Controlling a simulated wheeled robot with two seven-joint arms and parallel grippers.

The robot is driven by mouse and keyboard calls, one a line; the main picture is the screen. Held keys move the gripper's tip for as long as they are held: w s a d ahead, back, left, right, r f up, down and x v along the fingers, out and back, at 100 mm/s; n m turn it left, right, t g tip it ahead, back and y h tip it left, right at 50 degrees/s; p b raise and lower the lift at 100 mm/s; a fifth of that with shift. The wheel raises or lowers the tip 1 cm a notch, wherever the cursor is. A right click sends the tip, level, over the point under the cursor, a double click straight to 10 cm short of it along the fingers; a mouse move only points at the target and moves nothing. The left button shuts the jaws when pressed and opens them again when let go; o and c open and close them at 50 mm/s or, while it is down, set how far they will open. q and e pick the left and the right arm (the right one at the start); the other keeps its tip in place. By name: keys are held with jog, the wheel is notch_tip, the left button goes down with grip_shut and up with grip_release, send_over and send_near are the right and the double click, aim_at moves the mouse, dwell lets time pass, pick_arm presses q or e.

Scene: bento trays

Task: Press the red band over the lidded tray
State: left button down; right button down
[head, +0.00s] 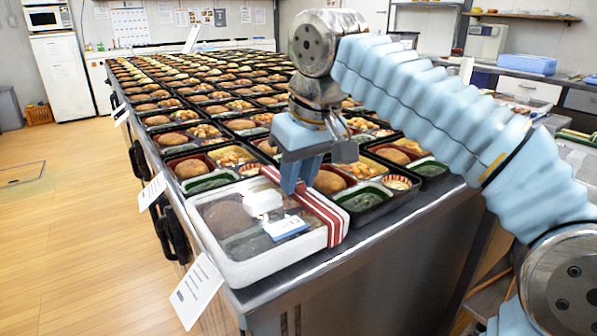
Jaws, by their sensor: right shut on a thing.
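The lidded tray (220,262) is a white box with a clear lid at the near corner of the counter, with food showing dimly through the lid. A red and white striped band (328,217) lies across its right end and runs down over the near side. My right gripper (290,190) comes down from above at the band's far part and is shut on the red band. The fingers hide part of the band and of the tray's far edge. My left gripper is not in view.
Many open bento trays (205,184) fill the steel counter (400,235) behind and right of the lidded tray, close to it. Paper sheets (197,290) hang along the counter's left edge.

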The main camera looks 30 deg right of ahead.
jog(key=shift+c, duration=1.4)
grip_release()
notch_tip(320, 180, up, 3)
jog(key=p, duration=0.3)
jog(key=shift+r, duration=2.5)
